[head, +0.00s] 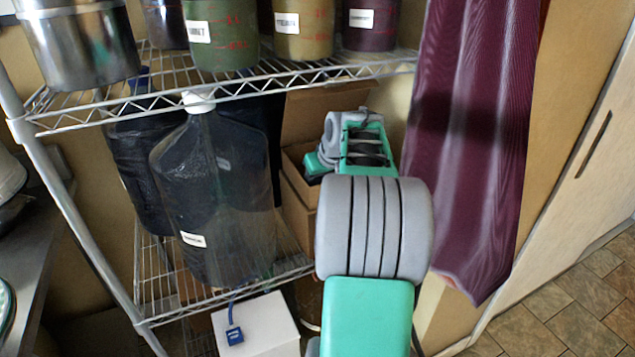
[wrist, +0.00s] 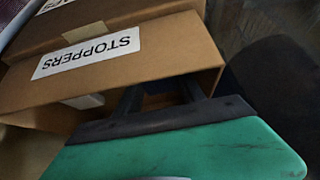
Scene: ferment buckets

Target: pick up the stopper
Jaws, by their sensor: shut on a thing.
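My gripper (wrist: 160,92) reaches its two dark fingers into the open front of a cardboard box (wrist: 125,75) marked "STOPPERS". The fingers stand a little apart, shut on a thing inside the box. I take this to be the stopper, but its shape is hidden by the box and the fingers. In the head view my arm extends to the cardboard box (head: 297,212) on the wire shelf, and my fingertips are hidden there.
A large dark jug (head: 215,200) with a white cap stands left of the box on the wire rack. Several labelled buckets (head: 222,30) stand on the shelf above. A maroon cloth (head: 470,140) hangs to the right. A white box (head: 262,325) is below.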

